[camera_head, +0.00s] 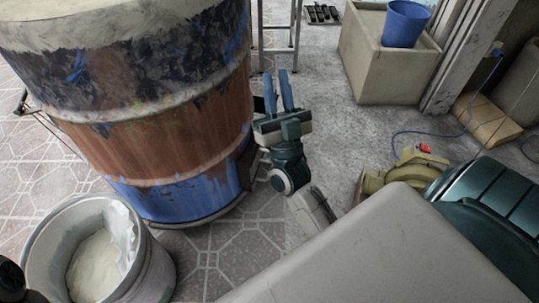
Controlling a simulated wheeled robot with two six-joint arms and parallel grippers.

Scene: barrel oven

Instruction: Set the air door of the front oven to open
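The oven is a big upright barrel (150,135) with worn blue and rust-red paint and a pale top, at the left. My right gripper (276,75) is just right of the barrel's right side, its two blue fingers pointing up in the picture. The fingers are apart with nothing seen between them. A small dark part (258,105) shows between the barrel's edge and the gripper; I cannot tell what it is. A dark opening or fitting (246,168) sits low on the barrel's right side. I cannot make out the air door or its setting. My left gripper is not in view.
A bucket (152,262) of pale powder stands on the tiles at lower left. A blue bucket (405,24) stands on a beige box (385,65) at the back. A yellowish blower-like machine (400,172) is at right. Metal ladder-like legs (277,50) stand behind the gripper.

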